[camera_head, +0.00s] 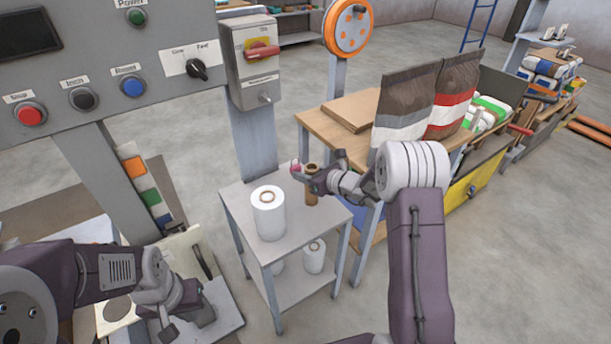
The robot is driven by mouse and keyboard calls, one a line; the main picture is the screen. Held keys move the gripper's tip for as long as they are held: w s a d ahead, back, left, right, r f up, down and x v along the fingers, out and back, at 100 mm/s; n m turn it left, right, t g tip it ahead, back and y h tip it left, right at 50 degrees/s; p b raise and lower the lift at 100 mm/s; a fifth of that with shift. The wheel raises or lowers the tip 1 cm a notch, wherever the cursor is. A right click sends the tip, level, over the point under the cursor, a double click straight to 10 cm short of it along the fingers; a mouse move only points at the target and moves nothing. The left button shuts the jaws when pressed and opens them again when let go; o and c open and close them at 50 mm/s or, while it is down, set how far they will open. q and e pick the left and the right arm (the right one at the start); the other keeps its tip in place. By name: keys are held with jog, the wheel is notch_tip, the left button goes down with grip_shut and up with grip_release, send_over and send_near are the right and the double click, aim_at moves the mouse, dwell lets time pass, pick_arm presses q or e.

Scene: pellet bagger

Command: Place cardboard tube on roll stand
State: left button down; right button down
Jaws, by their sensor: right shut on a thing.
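The brown cardboard tube (312,195) is upright over the back right part of the roll stand's grey top (233,197). My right gripper (308,176) is shut on the tube near its upper end, coming in from the right. The tube's lower end is at or just above the stand top; I cannot tell whether it touches. A white roll (269,217) stands upright on the top, left of the tube and apart from it. My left gripper (188,325) is low at the left, away from the stand; its fingers are too unclear to tell open from shut.
More white rolls (314,258) stand on the stand's lower shelf. A control panel (110,62) with buttons and a switch box (253,62) is at upper left. A wooden table (322,124) with bags (405,101) is behind my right arm. The stand top's front right is clear.

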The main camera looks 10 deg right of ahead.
jog(key=shift+s, duration=0.1)
jog(key=shift+f, duration=0.1)
jog(key=c, duration=0.9)
grip_release()
jog(key=shift+r, duration=0.2)
